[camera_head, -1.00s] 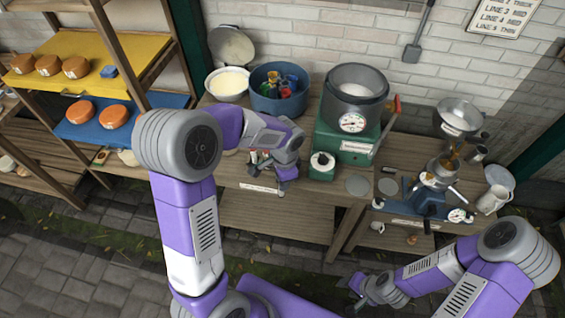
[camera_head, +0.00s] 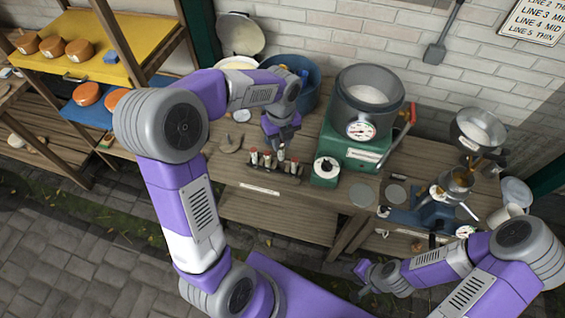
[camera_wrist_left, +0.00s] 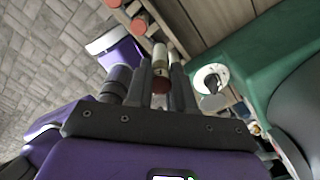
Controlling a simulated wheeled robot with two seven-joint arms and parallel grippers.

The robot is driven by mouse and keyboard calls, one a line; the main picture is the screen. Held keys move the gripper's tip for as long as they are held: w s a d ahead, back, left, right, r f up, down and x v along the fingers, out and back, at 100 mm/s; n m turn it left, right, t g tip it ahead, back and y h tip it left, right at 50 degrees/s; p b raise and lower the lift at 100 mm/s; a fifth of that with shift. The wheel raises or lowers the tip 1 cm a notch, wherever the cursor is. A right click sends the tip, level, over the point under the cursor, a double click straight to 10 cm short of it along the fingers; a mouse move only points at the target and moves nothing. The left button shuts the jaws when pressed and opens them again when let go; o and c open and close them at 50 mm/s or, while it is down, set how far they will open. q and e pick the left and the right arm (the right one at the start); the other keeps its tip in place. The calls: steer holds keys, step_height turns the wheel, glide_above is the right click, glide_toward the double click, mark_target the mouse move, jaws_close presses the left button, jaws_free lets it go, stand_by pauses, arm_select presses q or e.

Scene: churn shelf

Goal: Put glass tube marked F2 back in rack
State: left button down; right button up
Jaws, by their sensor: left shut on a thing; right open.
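My left gripper (camera_head: 281,152) is shut on a glass tube (camera_wrist_left: 160,66), which stands between its fingers with a pale label and a dark red end in the left wrist view. Its marking is too small to read. The dark tube rack (camera_head: 264,174) stands at the bench's front edge with several red-capped tubes in it. The gripper is over the rack's right part; I cannot tell whether the held tube is in a hole. Red caps (camera_wrist_left: 140,23) of neighbouring tubes show beside the held one. My right gripper (camera_head: 364,274) is open and empty, low in front of the bench.
A green scale (camera_head: 350,152) with a dial and a steel pot stands just right of the rack. A blue tub (camera_head: 308,92) and a white bowl (camera_head: 238,68) stand behind my left arm. Shelves with orange cheeses (camera_head: 52,45) stand left.

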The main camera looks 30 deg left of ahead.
mark_target(281, 157)
arm_select(q)
step_height(281, 157, down, 8)
steer(key=shift+b, duration=0.7)
steer(key=c, duration=1)
jaws_free()
steer(key=shift+f, duration=0.15)
step_height(281, 157, up, 12)
steer(key=shift+r+p, duration=0.2)
steer(key=shift+p, duration=1)
